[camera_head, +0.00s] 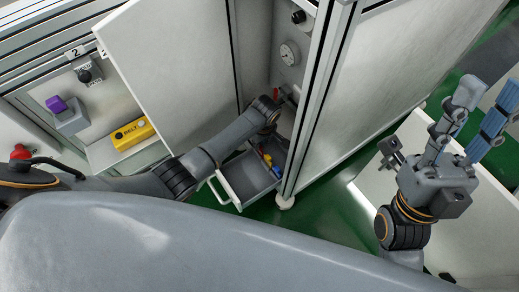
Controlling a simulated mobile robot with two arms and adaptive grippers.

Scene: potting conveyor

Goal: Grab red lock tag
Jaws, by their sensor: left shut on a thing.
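My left arm reaches from the left into the open cabinet. My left gripper (284,97) is mostly hidden by its own wrist and is shut at a small red piece (276,93), which looks like the red lock tag. Little of it shows. It is beside the cabinet's inner panel, below the round gauge. Under my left arm an open grey drawer (235,181) holds small red, yellow and blue items. My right gripper (489,92) is at the right, outside the cabinet, with its fingers apart and nothing between them.
The open white cabinet door (170,60) stands left of my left gripper. A round gauge (289,53) and a black knob (298,17) are on the inner panel. Green floor shows at right.

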